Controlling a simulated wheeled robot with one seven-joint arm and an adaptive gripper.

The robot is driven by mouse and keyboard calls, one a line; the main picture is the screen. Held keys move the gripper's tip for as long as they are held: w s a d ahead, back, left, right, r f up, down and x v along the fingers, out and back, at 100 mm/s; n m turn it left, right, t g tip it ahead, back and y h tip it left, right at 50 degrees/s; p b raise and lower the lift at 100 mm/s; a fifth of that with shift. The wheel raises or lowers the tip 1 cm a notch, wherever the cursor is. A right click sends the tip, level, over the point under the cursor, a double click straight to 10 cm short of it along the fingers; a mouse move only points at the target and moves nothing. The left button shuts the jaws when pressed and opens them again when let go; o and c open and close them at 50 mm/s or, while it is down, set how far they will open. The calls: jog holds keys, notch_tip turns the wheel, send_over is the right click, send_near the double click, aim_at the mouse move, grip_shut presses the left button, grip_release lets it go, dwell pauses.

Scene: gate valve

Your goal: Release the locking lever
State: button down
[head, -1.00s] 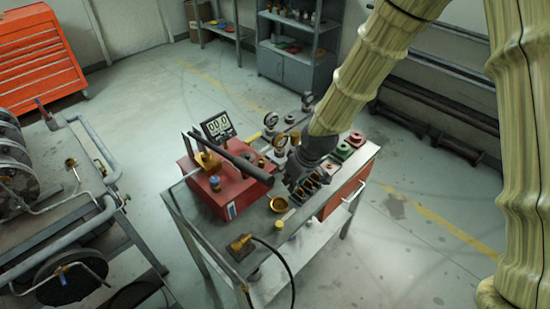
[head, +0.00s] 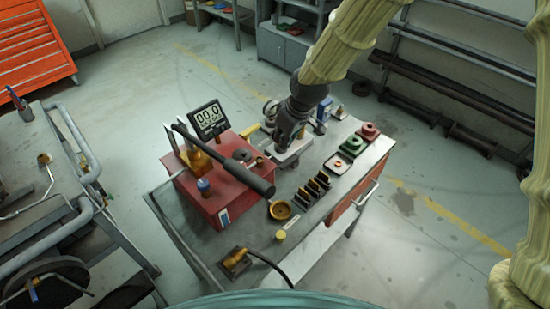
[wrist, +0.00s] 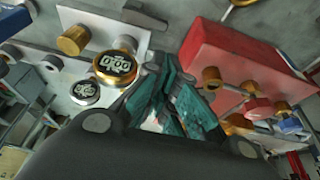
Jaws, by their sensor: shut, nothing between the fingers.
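A red box (head: 228,196) stands on the grey workbench (head: 310,222) in the head view. A long black bar handle (head: 228,162) slants across its top; I cannot tell for sure whether this is the locking lever. My gripper (head: 286,138) points down just right of the red box, near the gauges at the bench's back. In the wrist view my gripper (wrist: 180,105) has its teal fingers together with nothing seen between them. A red box (wrist: 228,48) with brass knobs (wrist: 212,77) lies to their right. The fingertips' exact contact is hidden in the head view.
A digital display (head: 208,119) stands behind the red box. Black slotted holders (head: 313,190), a brass dish (head: 280,209) and green (head: 361,144) and red (head: 369,131) parts occupy the bench. Round gauges (wrist: 118,64) sit left of my fingers. A black cable (head: 275,266) hangs over the front edge.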

aim_at(275, 158)
jog(key=shift+w+f+b, duration=0.35)
jog(key=shift+f+b, duration=0.15)
jog(key=shift+f, duration=0.3)
jog(key=shift+p+x, duration=0.95)
jog(key=shift+x, duration=4.05)
